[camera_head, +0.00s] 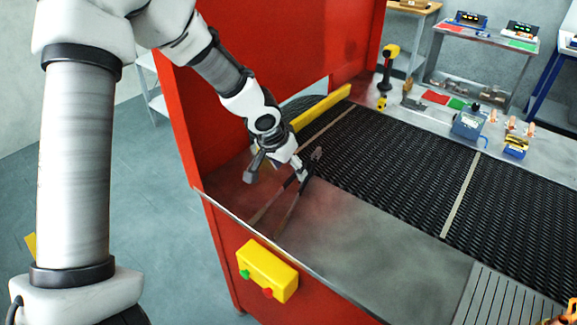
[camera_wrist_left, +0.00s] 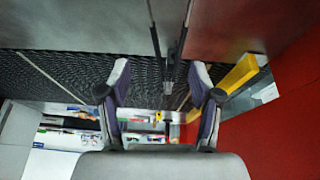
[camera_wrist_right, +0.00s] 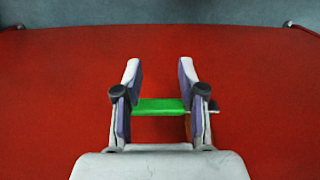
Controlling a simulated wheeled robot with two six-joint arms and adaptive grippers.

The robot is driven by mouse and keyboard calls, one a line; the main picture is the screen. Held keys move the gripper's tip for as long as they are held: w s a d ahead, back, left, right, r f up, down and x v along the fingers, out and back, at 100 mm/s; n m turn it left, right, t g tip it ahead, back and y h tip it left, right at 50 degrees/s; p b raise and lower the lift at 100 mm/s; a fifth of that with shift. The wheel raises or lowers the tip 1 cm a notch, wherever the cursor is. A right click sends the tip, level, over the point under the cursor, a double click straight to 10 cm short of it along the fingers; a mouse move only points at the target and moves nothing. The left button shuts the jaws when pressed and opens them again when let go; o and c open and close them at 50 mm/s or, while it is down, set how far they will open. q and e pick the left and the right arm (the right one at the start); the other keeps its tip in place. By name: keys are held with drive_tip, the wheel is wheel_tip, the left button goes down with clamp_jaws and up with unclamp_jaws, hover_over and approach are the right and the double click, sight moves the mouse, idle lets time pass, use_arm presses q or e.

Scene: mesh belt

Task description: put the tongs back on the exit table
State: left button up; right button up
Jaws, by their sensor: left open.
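The tongs (camera_head: 285,205) are dark, with two long thin legs spread in a V over the grey metal exit table (camera_head: 345,225). Their joined end points toward the belt. My left gripper (camera_head: 276,177) is low over the table at the tongs, with its fingers apart. In the left wrist view the joined end of the tongs (camera_wrist_left: 170,68) shows between the open fingertips (camera_wrist_left: 160,70), with no finger visibly closed on it. My right gripper (camera_wrist_right: 160,80) shows in its wrist view with a green bar (camera_wrist_right: 160,106) between its fingers; whether it grips the bar is unclear.
The black mesh belt (camera_head: 400,160) runs beyond the exit table. A yellow guard bar (camera_head: 322,107) and the red housing (camera_head: 240,90) stand close to my left arm. A yellow button box (camera_head: 267,270) hangs on the front. Tools and small items line the belt's far side.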

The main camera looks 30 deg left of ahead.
use_arm(q)
drive_tip(key=d+v, duration=0.1)
drive_tip(key=v, duration=1.1)
drive_tip(key=s+f+g, duration=0.2)
drive_tip(key=s+f, duration=0.1)
drive_tip(key=f, duration=0.5)
drive_tip(key=s+d+f+g+b, duration=0.1)
drive_tip(key=s+f, duration=0.3)
drive_tip(key=f, duration=0.4)
drive_tip(key=s+d+f+g+b, duration=0.1)
drive_tip(key=s+f+g, duration=0.3)
drive_tip(key=f, duration=0.5)
drive_tip(key=shift+d+f+y, duration=0.1)
drive_tip(key=shift+d+y, duration=0.15)
drive_tip(key=shift+y, duration=0.05)
drive_tip(key=s+d+f+n+g+b, duration=0.1)
drive_tip(key=s+d+f, duration=0.3)
drive_tip(key=s+f, duration=0.45)
drive_tip(key=s+d+f, duration=0.4)
drive_tip(key=s+f, duration=0.4)
drive_tip(key=s, duration=0.2)
drive_tip(key=w+t, duration=0.1)
drive_tip(key=w+a, duration=0.1)
drive_tip(key=w, duration=0.1)
drive_tip(key=w+t, duration=0.1)
drive_tip(key=shift+w+a+r+t, duration=0.1)
drive_tip(key=shift+w+a+t, duration=0.05)
drive_tip(key=shift+a+t, duration=0.15)
